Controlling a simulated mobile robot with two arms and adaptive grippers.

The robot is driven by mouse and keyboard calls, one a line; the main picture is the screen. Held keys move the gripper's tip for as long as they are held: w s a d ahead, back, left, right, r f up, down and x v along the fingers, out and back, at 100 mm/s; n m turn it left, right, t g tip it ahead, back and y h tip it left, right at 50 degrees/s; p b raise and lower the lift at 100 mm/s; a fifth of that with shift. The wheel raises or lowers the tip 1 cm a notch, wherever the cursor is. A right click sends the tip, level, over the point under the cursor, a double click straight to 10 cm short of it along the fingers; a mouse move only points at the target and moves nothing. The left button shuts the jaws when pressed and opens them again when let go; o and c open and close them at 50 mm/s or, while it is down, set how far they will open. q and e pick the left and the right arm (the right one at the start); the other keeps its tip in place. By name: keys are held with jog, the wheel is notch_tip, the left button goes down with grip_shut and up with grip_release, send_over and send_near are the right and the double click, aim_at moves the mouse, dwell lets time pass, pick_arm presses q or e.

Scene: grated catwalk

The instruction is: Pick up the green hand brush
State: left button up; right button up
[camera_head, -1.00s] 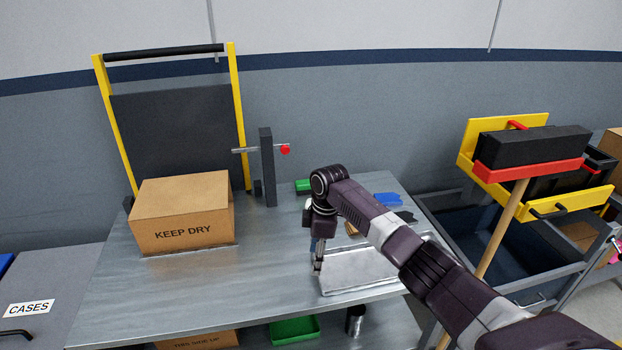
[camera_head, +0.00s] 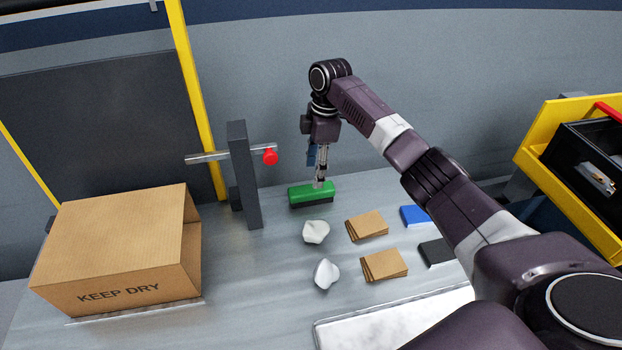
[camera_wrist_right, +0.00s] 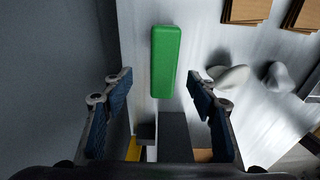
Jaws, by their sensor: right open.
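The green hand brush (camera_head: 313,194) lies on the grey metal table near its back edge, with dark bristles underneath. My right gripper (camera_head: 319,180) points down at the brush from above and slightly behind it in the head view. In the right wrist view the brush (camera_wrist_right: 166,62) shows between and beyond the open fingers (camera_wrist_right: 158,88), with a gap on each side. Nothing is held. I cannot tell the exact height of the fingertips over the brush. My left gripper is not in view.
A dark post (camera_head: 244,175) with a red-tipped bar stands left of the brush. Crumpled white pieces (camera_head: 316,232), cardboard stacks (camera_head: 367,226), a blue block (camera_head: 414,216) and a dark block (camera_head: 436,253) lie in front and right. A carton (camera_head: 120,245) stands left; a tray (camera_head: 395,322) lies nearest.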

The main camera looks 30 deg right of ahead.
aim_at(312, 188)
jog(key=shift+w+f, duration=0.1)
jog(key=shift+f, duration=0.45)
jog(key=f, duration=0.1)
jog(key=f+p, duration=0.1)
jog(key=f, duration=0.1)
jog(key=a+f+p, duration=0.1)
jog(key=f, duration=0.1)
jog(key=shift+s+f, duration=0.15)
jog(key=shift+s, duration=0.2)
jog(key=shift+f, duration=0.45)
jog(key=shift+a, duration=0.1)
jog(key=shift+w, duration=0.1)
jog(key=c, duration=1.4)
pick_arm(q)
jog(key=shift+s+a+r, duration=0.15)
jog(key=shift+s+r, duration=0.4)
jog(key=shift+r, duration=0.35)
pick_arm(e)
jog(key=shift+c, duration=0.2)
jog(key=shift+r, duration=0.15)
pick_arm(q)
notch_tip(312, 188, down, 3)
jog(key=b, duration=0.2)
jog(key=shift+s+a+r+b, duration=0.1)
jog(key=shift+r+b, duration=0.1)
jog(key=shift+b, duration=0.1)
pick_arm(e)
notch_tip(312, 188, up, 20)
